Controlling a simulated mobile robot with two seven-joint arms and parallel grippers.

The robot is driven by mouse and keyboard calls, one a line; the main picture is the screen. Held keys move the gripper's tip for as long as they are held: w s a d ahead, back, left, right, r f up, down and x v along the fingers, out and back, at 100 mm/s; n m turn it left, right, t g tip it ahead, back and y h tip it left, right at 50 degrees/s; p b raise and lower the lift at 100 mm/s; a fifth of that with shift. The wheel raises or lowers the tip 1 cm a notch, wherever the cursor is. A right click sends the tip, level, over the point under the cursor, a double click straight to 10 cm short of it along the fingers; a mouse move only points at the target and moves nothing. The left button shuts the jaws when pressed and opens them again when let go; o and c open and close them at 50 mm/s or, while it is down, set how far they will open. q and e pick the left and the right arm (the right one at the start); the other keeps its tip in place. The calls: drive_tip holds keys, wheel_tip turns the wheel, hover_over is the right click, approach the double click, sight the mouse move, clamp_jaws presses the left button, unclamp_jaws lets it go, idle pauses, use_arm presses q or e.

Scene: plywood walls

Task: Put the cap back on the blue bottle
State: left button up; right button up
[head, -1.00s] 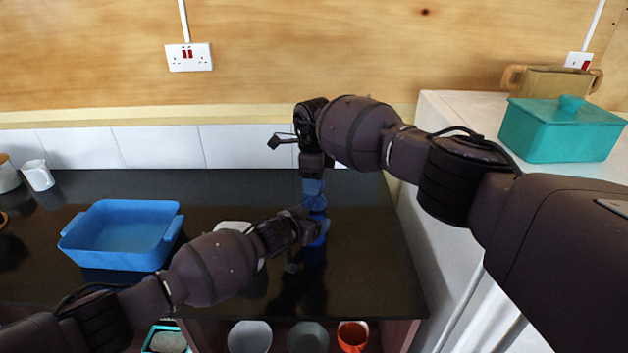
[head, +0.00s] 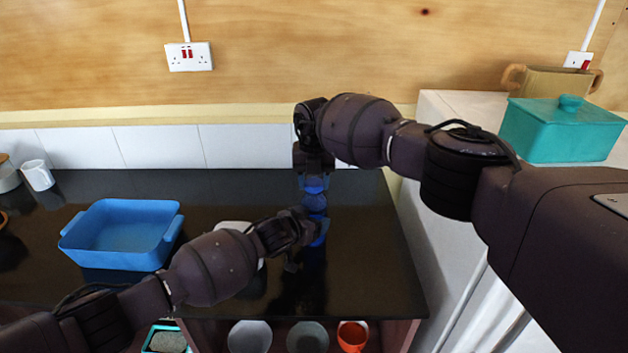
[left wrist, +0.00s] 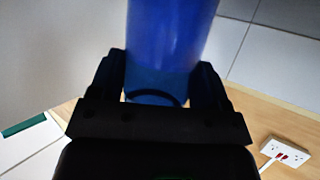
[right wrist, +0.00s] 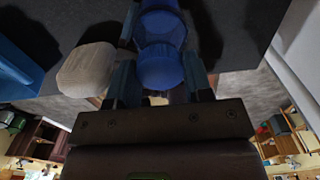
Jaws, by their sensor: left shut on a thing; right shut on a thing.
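The blue bottle (head: 315,203) stands upright on the dark counter's right part. My left gripper (head: 308,228) is shut on its body from the left, and the left wrist view shows the blue body (left wrist: 170,40) between the fingers. My right gripper (head: 313,178) points straight down above the bottle. It is shut on the blue cap (right wrist: 160,68), which shows between its fingers in the right wrist view, lined up with the bottle (right wrist: 160,28) beyond. The cap looks to be at the bottle's top; whether it is seated I cannot tell.
A blue baking dish (head: 120,235) sits on the counter at left. A whitish object (head: 236,227) is partly hidden behind my left arm. A white mug (head: 38,175) stands far left. A teal lidded box (head: 562,130) is on the white surface at right.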

drive_tip(key=m, duration=0.3)
drive_tip(key=shift+m, duration=0.4)
drive_tip(key=o, duration=1.1)
wheel_tip(320, 180, up, 12)
use_arm(q)
drive_tip(key=o, duration=1.8)
